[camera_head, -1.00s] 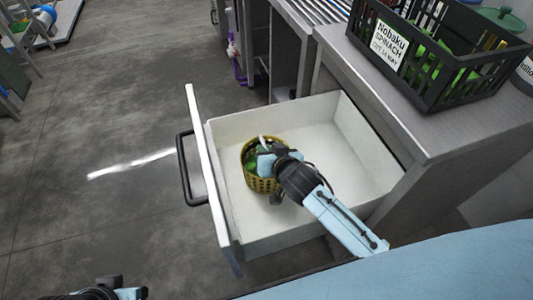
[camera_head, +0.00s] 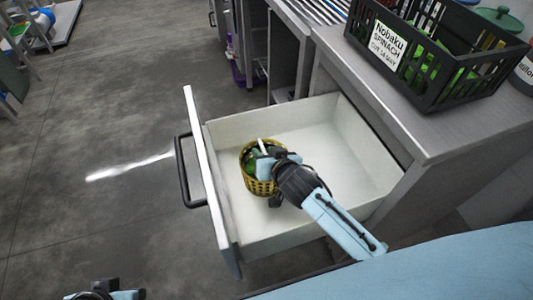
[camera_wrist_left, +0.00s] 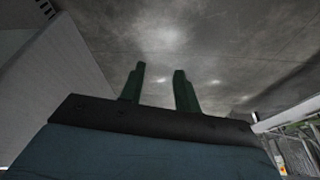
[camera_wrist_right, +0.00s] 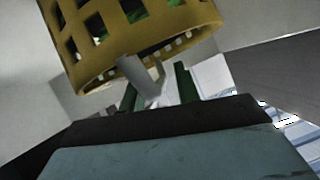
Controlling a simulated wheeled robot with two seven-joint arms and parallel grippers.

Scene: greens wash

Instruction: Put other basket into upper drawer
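A yellow perforated basket (camera_head: 262,187) with green contents is inside the open white drawer (camera_head: 310,125), near its front panel. My right gripper (camera_head: 266,166) reaches into the drawer and overlaps the basket's near side. In the right wrist view the basket (camera_wrist_right: 190,18) is close above the fingers. These are apart, with a grey strip between them, nearer the left finger; clear space shows beside the right finger. Whether the basket touches the drawer floor is hard to tell. My left gripper (camera_head: 105,291) is at the bottom left edge; its fingers (camera_wrist_left: 158,88) are apart and empty.
A black crate (camera_head: 430,75) labelled Nobaku Spinach, holding green items, stands on the grey counter (camera_head: 375,115) above the drawer. The drawer's black handle (camera_head: 184,175) projects over the floor. The floor (camera_head: 110,120) at left is mostly clear. The drawer's right part is empty.

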